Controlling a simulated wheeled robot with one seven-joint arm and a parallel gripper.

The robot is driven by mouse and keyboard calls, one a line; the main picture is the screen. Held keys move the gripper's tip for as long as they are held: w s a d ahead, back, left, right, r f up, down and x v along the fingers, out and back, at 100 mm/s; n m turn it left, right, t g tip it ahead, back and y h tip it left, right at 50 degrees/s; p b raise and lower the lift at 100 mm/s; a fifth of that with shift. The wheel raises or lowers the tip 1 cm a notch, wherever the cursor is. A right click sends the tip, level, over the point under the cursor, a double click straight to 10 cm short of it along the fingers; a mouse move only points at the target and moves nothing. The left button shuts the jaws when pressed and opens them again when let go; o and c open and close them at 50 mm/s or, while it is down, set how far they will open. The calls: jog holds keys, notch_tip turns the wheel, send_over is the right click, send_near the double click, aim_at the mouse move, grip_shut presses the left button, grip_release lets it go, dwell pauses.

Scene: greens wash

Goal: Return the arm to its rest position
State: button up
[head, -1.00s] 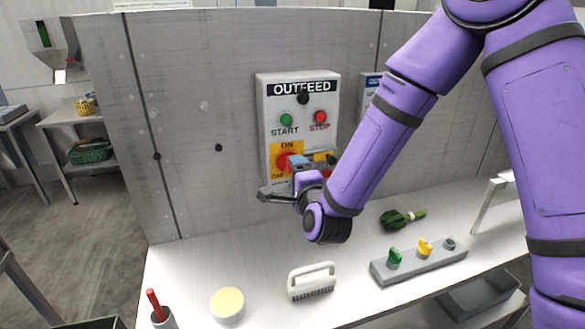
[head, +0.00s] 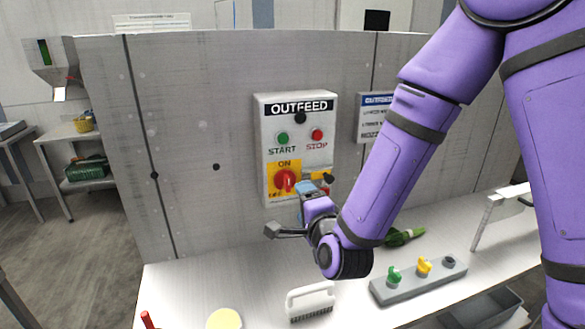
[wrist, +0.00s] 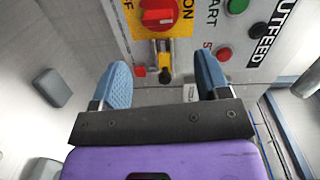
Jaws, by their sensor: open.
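My purple arm (head: 395,180) reaches in from the upper right in the head view. My gripper (head: 306,188) is in front of the lower right part of the OUTFEED control box (head: 261,130). In the wrist view its two blue fingers stand wide apart, with nothing held between them (wrist: 165,80). The box face is beyond the fingertips. Its red rotary switch (head: 284,181) on a yellow ON/OFF plate is clear of the fingers. A small yellow and black part (wrist: 165,62) shows beside the switch; I cannot tell what it is.
The grey panel (head: 200,110) stands behind the white counter (head: 190,285). On the counter are a white brush (head: 310,300), a grey knob block (head: 420,280), a green vegetable (head: 405,236), a round cream-topped tub (head: 224,319) and a red-handled item (head: 147,320).

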jog(key=s+d+r+n+g+h, duration=0.1)
jog(key=s+d+r+n+g, duration=0.15)
jog(key=d+r+n, duration=0.3)
jog(key=s+d+r+n+g+h, duration=0.1)
jog(key=s+d+r+n+g, duration=0.15)
jog(key=d+r+n, duration=0.35)
jog(key=s+d+r+n+g+h, duration=0.1)
jog(key=s+d+r+g, duration=0.1)
jog(key=s+d, duration=0.5)
jog(key=s+d+r+n+g+h, duration=0.1)
jog(key=s+d+r+g+h, duration=0.1)
jog(key=s+d, duration=0.5)
jog(key=s+r+g, duration=0.1)
jog(key=s+g, duration=0.1)
jog(key=s, duration=0.4)
jog(key=shift+s+r, duration=0.25)
jog(key=shift+r, duration=0.05)
